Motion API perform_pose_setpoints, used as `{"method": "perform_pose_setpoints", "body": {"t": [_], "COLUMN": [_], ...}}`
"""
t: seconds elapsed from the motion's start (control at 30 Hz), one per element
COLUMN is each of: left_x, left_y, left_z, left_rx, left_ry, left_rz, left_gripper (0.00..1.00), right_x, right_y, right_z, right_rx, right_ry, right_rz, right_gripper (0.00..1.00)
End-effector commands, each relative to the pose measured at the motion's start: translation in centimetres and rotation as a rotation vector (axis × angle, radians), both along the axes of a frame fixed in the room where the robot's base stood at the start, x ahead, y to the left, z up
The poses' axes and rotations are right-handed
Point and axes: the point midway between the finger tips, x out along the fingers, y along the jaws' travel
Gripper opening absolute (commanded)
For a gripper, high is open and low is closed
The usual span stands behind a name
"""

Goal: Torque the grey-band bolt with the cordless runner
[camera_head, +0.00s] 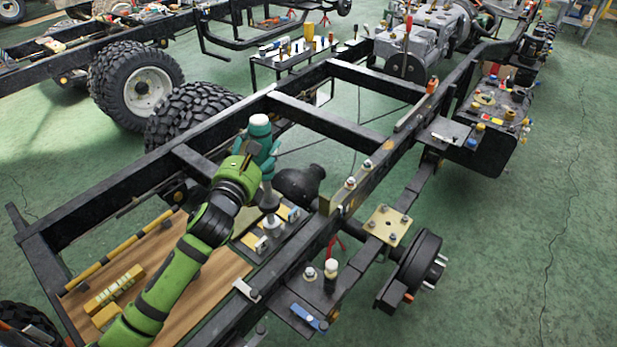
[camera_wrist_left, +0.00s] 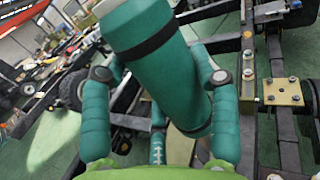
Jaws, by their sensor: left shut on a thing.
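The cordless runner (camera_head: 260,130), a teal cylinder with a pale cap, stands roughly upright in my left gripper (camera_head: 262,158). In the left wrist view the runner (camera_wrist_left: 150,45) has a dark band and sits between the teal fingers of the same gripper (camera_wrist_left: 160,82), which is shut on it. Its lower end is over a dark tray inside the frame, close above a pale round fitting (camera_head: 273,224); I cannot tell whether they touch. Bolts (camera_head: 350,183) stand on the chassis rail to the right. I cannot make out which one has the grey band. My right gripper is not in view.
A tan plate with bolts (camera_head: 387,226) sits outside the right rail (camera_head: 300,252), near a hub drum (camera_head: 419,262). A wooden board (camera_head: 215,268) lies inside the frame with yellow blocks (camera_head: 115,287). Cross members (camera_head: 325,120) span the frame. Green floor is clear at right.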

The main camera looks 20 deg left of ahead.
Motion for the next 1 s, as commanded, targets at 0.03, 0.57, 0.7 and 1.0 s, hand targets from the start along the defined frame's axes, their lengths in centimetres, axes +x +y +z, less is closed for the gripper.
{"method": "perform_pose_setpoints", "body": {"t": [0.03,0.57,0.7,1.0], "left_x": [0.0,-1.8,-1.8,-1.8], "left_y": [-2.1,-11.9,-11.8,-11.8], "left_z": [-0.8,-5.3,-6.6,-9.8], "left_rx": [-0.001,-0.002,-0.002,-0.002], "left_ry": [-0.009,-0.032,-0.032,-0.032], "left_rz": [-0.055,-0.307,-0.307,-0.306], "left_gripper": [0.02,0.02,0.02,0.02], "right_x": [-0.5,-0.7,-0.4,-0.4], "right_y": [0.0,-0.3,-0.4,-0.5], "right_z": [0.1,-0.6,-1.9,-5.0], "right_rx": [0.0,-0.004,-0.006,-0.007], "right_ry": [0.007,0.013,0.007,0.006], "right_rz": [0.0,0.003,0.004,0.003], "right_gripper": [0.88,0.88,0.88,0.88]}}
